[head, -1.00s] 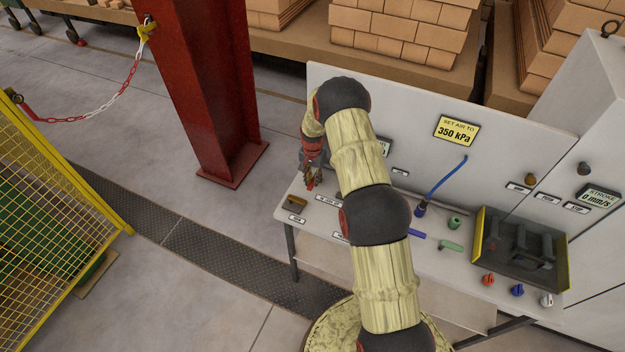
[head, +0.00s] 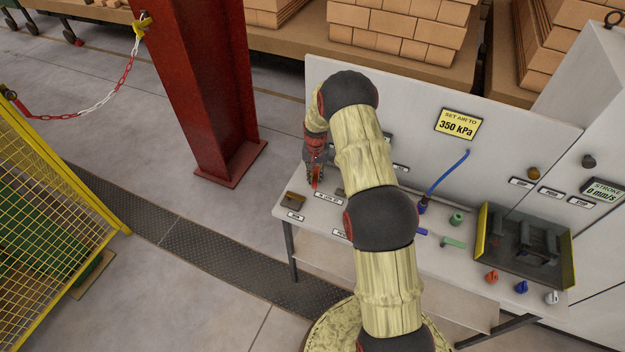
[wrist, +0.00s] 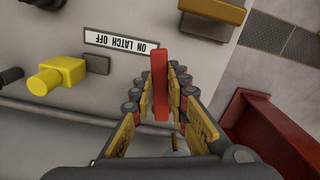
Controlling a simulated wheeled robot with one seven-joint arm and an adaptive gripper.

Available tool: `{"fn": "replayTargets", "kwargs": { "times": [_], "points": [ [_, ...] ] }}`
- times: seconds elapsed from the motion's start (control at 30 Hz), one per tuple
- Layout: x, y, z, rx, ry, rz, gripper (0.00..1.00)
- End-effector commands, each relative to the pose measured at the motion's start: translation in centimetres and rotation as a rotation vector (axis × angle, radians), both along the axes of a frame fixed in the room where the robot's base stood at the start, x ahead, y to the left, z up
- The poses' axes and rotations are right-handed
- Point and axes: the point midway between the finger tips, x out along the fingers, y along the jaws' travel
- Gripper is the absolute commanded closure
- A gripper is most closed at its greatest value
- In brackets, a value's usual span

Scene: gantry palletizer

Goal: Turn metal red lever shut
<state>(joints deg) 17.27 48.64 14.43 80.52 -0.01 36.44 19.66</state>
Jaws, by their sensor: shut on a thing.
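The red lever (wrist: 161,88) stands between the two fingers of my gripper (wrist: 163,90) in the wrist view, and the gripper is shut on it. Its upper end sticks out past the fingertips, beside the upside-down "ON LATCH OFF" label (wrist: 121,43). In the head view my gripper (head: 314,178) is at the back left of the grey bench, with a thin red strip of the lever showing at the fingers. The lever's pivot is hard to make out.
A yellow fitting (wrist: 58,76) and a brass-coloured block (wrist: 212,12) sit near the label. The bench (head: 288,218) has an upright back panel (head: 400,112) behind it. A red steel column (head: 205,90) stands left of the bench. A dark tray (head: 530,250) is at the right.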

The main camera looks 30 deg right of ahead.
Motion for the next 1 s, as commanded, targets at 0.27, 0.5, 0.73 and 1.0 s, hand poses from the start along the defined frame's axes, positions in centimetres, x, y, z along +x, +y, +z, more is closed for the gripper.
{"fn": "replayTargets", "kwargs": {
  "times": [0.27,0.5,0.73,1.0],
  "points": [
    [-0.7,-1.6,-0.3,-0.001,-0.004,0.26,1.0],
    [-1.1,-2.9,-0.2,-0.002,-0.003,0.488,1.0],
    [-1.1,-4.3,-0.1,-0.002,-0.004,0.707,1.0],
    [-0.8,-5.8,-0.1,-0.003,-0.004,0.957,1.0]
  ]
}}
